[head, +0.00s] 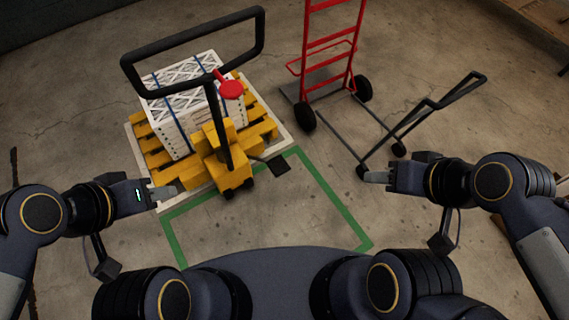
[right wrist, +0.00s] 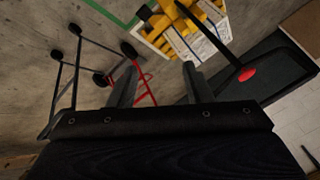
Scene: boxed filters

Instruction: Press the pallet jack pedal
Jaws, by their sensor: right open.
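The yellow pallet jack (head: 232,172) stands left of centre in the head view, its black loop handle (head: 193,45) upright with a red lever (head: 230,89). A flat black pedal (head: 279,165) sticks out low on its right side; nothing touches it. My left gripper (head: 168,191) is left of the jack's body, apart from the pedal, and whether its fingers are apart is unclear. My right gripper (head: 376,176) is to the right of the pedal, open and empty; its spread fingers show in the right wrist view (right wrist: 158,85). The jack's handle and red lever (right wrist: 247,74) also show there.
A white boxed load with blue straps (head: 183,105) sits on a yellow pallet (head: 152,146) behind the jack. A red hand truck (head: 330,60) and a dark folding cart (head: 400,140) stand to the right. The green floor outline (head: 335,205) encloses clear concrete.

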